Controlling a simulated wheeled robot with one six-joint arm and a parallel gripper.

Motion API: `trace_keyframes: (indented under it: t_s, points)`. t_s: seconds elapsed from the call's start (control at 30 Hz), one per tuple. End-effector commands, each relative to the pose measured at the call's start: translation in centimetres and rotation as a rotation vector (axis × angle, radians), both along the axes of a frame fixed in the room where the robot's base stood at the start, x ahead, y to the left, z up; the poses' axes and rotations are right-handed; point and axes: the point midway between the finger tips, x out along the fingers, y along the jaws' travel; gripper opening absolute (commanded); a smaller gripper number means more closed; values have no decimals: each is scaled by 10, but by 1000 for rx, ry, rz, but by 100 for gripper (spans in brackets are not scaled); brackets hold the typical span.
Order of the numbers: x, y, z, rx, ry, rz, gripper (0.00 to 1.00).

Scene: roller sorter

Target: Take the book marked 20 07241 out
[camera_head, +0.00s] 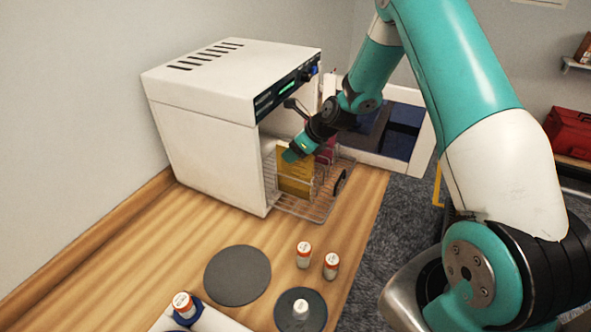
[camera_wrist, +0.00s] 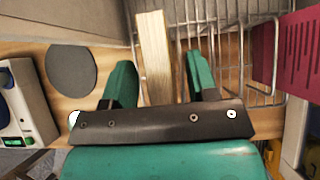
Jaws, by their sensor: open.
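A yellow book (camera_head: 296,178) stands upright in a wire rack (camera_head: 318,212) at the open front of a white oven-like cabinet (camera_head: 205,125). Its marking is too small to read. My gripper (camera_head: 293,154) is at the book's upper edge. In the wrist view my gripper (camera_wrist: 160,82) is open, with the book's pale page edge (camera_wrist: 153,50) between its two green fingers. Gaps show on both sides, the wider one toward the right finger. A dark red book (camera_head: 326,152) stands behind it, and also shows right of the fingers in the wrist view (camera_wrist: 264,52).
The cabinet door (camera_head: 425,140) stands open at the right. Rack wires (camera_wrist: 235,20) run close to the right finger. A second mat (camera_head: 287,318) holds a white-topped item.

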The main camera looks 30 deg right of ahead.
Motion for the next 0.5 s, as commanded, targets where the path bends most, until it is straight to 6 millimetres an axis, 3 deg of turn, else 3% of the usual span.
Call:
trace_keyframes:
  t_s: [0.1,0.33,0.5]
  points:
    - [0,0,0,0,0,0,53]
    - [0,0,0,0,0,0,0]
    - [0,0,1,1,-1,0,0]
